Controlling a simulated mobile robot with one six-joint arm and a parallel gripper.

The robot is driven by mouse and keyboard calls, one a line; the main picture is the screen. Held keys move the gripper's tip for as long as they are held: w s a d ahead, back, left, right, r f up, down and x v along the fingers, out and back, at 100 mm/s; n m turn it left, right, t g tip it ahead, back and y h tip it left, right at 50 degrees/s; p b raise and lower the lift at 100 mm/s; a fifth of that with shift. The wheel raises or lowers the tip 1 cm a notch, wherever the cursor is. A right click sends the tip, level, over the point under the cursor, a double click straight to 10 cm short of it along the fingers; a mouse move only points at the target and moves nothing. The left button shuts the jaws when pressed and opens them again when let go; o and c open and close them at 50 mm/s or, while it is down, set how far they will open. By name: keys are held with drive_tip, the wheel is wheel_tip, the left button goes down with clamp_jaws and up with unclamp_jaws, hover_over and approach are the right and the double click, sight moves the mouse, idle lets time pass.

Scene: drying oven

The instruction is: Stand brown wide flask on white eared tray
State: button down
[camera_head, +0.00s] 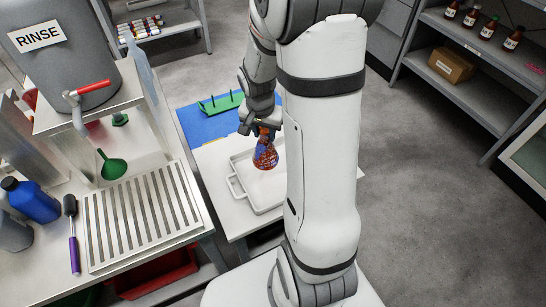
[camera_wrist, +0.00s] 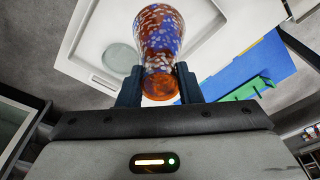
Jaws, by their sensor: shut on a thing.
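The wide flask (camera_head: 265,156) is speckled red-brown, blue and white, with a narrow neck and a wider body. My gripper (camera_head: 262,130) is shut on its neck from above in the head view. The flask hangs roughly upright over the white eared tray (camera_head: 240,186); whether its base touches the tray cannot be told. In the wrist view the flask (camera_wrist: 160,35) sits between my gripper's two dark fingers (camera_wrist: 160,86). The tray (camera_wrist: 92,28) lies behind it there, with a pale round grey-green patch (camera_wrist: 121,57) on its floor.
A blue mat (camera_head: 212,124) with a green pegged rack (camera_head: 220,104) lies beyond the tray. A slatted drain board (camera_head: 140,215), green funnel (camera_head: 111,166) and RINSE tank (camera_head: 65,60) stand to the left. Shelves with brown bottles (camera_head: 488,28) are at the right.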

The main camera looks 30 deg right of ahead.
sight(265, 153)
wheel_tip(265, 153, down, 10)
drive_tip(key=shift+w+r+b, duration=0.1)
drive_tip(key=shift+b, duration=0.65)
drive_tip(key=shift+r, duration=0.1)
drive_tip(key=c, duration=1)
unclamp_jaws()
drive_tip(key=r, duration=0.4)
drive_tip(key=s+a+r+p, duration=0.1)
drive_tip(key=r, duration=0.7)
drive_tip(key=shift+s+a+p, duration=0.2)
drive_tip(key=shift+p, duration=0.2)
drive_tip(key=s+a+r+n, duration=0.2)
drive_tip(key=s+r+n, duration=0.1)
drive_tip(key=s+r, duration=0.1)
drive_tip(key=s+a+r+n+y, duration=0.1)
drive_tip(key=s+a+r+n, duration=0.2)
drive_tip(key=s+r, duration=0.1)
drive_tip(key=s+a+r+n+t, duration=0.1)
drive_tip(key=s+a+r+n, duration=0.2)
drive_tip(key=s, duration=0.2)
drive_tip(key=shift+r, duration=0.4)
